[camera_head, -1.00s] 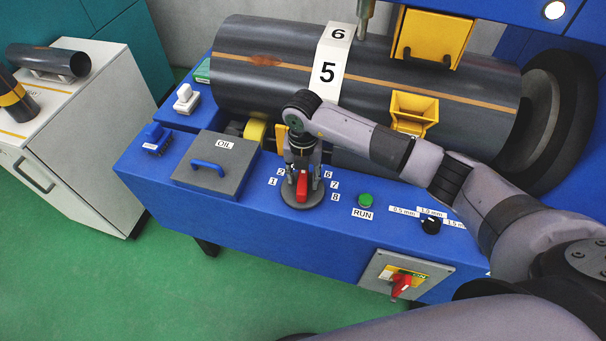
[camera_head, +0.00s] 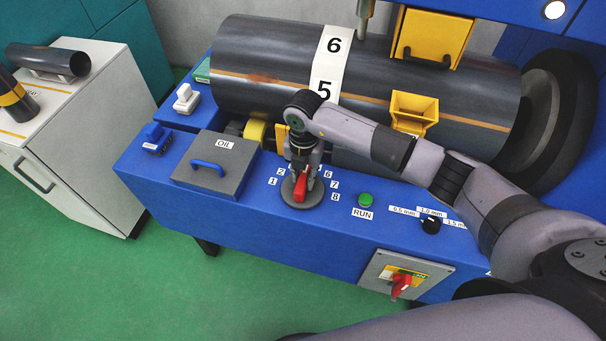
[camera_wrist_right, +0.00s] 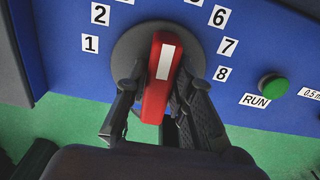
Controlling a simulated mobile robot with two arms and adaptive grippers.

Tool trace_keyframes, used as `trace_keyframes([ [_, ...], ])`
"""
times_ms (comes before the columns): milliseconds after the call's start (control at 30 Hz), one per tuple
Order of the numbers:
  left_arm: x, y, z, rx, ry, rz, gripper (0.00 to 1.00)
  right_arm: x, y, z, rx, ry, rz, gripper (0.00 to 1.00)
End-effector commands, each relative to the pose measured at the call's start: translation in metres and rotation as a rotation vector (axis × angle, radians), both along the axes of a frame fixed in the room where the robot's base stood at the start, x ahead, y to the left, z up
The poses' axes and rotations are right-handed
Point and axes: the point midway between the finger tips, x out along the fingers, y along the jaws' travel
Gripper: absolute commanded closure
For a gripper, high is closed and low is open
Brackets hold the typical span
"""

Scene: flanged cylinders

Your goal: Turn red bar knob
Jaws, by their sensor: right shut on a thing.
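The red bar knob (camera_head: 300,188) sits on a dark round dial plate (camera_head: 303,203) on the blue machine front. Number labels 1, 2, 6, 7 and 8 show around the dial; others are hidden by my arm. My right gripper (camera_head: 301,184) comes down over the knob and is shut on it. In the right wrist view the knob (camera_wrist_right: 160,78), with a white stripe, stands between the two fingers (camera_wrist_right: 158,100), its top leaning slightly right. My left gripper is not in view.
The large dark cylinder (camera_head: 260,65) with number strip (camera_head: 329,65) lies behind. The OIL box (camera_head: 218,170) is left of the dial. The green RUN button (camera_head: 365,200), black small knob (camera_head: 431,225) and red switch (camera_head: 400,285) are to the right.

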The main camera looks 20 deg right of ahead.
Motion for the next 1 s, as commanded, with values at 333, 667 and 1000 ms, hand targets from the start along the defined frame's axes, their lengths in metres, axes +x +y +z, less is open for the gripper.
trace_keyframes([
  [333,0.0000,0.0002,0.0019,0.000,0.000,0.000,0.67,-0.0012,-0.0020,0.0004,0.001,-0.001,-0.219,1.00],
  [667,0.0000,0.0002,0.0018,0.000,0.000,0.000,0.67,-0.0012,-0.0016,0.0004,0.001,-0.001,-0.220,0.74],
  [1000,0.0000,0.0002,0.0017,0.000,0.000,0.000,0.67,-0.0012,-0.0017,0.0002,0.001,-0.001,-0.219,0.58],
])
